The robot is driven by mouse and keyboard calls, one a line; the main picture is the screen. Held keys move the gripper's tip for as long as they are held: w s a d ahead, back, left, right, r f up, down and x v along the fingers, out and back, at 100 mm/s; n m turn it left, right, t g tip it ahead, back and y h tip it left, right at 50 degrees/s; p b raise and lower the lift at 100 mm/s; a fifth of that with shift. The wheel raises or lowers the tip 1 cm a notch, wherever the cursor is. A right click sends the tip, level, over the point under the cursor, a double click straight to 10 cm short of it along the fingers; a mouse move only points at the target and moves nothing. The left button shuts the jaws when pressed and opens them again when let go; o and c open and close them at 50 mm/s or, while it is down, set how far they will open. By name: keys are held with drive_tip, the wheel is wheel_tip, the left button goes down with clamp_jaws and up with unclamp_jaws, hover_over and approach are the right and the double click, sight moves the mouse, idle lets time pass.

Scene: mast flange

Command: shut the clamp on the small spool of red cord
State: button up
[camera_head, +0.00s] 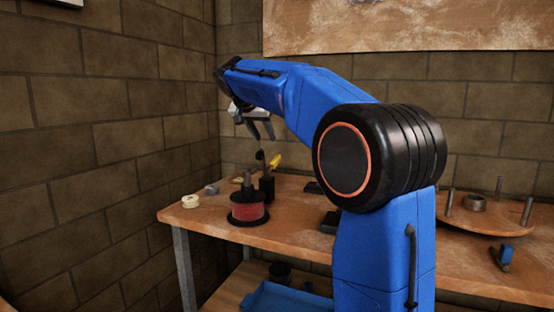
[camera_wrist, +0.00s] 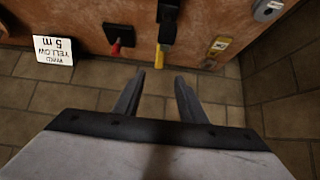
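A small spool of red cord (camera_head: 249,212) stands on the bench in the head view, with a dark post up its middle and a black base. Right behind it is an upright black clamp (camera_head: 267,187) with a yellow handle (camera_head: 275,161). The clamp's yellow handle also shows in the wrist view (camera_wrist: 161,58), just beyond my fingertips. Whether the clamp touches the cord is hidden. My gripper (camera_head: 262,137) points down above the clamp, open and empty. In the wrist view its two fingers (camera_wrist: 160,78) are apart, with nothing between them.
The wooden bench (camera_head: 205,222) also carries a cream roll (camera_head: 190,201) and a small grey block (camera_head: 212,188). Block walls stand behind and left.

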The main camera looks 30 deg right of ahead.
sight(276, 158)
drive_tip(key=x, duration=1.5)
drive_tip(key=shift+d+f, duration=0.15)
drive_tip(key=shift+f, duration=0.05)
clamp_jaws()
